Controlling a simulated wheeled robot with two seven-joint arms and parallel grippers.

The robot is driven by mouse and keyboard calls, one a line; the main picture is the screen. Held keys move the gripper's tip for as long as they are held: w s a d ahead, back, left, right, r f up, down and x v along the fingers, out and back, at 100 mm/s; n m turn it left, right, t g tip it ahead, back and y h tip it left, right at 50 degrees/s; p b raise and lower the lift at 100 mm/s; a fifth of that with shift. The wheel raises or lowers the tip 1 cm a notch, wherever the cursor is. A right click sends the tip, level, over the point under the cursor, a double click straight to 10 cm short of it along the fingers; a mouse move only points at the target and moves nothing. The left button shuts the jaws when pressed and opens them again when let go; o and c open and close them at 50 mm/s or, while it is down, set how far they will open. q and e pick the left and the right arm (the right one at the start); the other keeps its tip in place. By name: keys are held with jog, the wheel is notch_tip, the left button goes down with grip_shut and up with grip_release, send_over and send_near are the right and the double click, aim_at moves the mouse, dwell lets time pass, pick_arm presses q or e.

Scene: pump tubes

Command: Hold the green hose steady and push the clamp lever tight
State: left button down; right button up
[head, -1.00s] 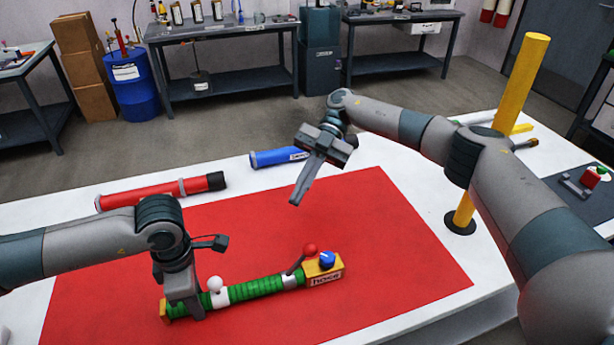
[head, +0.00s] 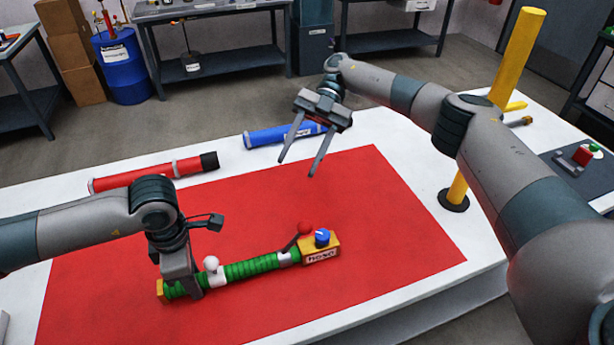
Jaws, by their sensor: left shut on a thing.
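The green hose (head: 252,267) lies on the red mat (head: 370,215). A yellow block labelled "HOSE" with a blue knob (head: 322,250) is at its right end. The clamp lever with a red ball (head: 305,228) leans up and to the right from a white collar (head: 285,259) near that block. A white ball (head: 211,263) stands on another white collar nearer the left end. My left gripper (head: 184,292) points down and is shut on the hose near its left end. My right gripper (head: 297,168) is open and empty, above the far edge of the mat.
A red tube (head: 140,178) and a blue tube (head: 270,136) lie on the white table beyond the mat. A yellow post (head: 515,60) stands at the right. A dark panel with a red and green button (head: 582,155) is at the far right. The mat's right part is clear.

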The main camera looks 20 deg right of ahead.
jog(key=s+n+h, duration=0.1)
jog(key=n, duration=0.1)
notch_tip(320, 180, up, 2)
jog(key=n+t+h, duration=0.7)
jog(key=n+t, duration=0.1)
jog(key=n, duration=1.3)
send_over(306, 222)
jog(key=d, duration=0.1)
jog(key=shift+s, duration=0.1)
jog(key=shift+f, duration=0.1)
jog(key=shift+a+f, duration=0.2)
jog(key=shift+f, duration=1.4)
jog(key=shift+a+f, duration=0.25)
jog(key=shift+f, duration=1.4)
jog(key=shift+a+f, duration=0.2)
jog(key=shift+f, duration=1.4)
jog(key=c, duration=1.1)
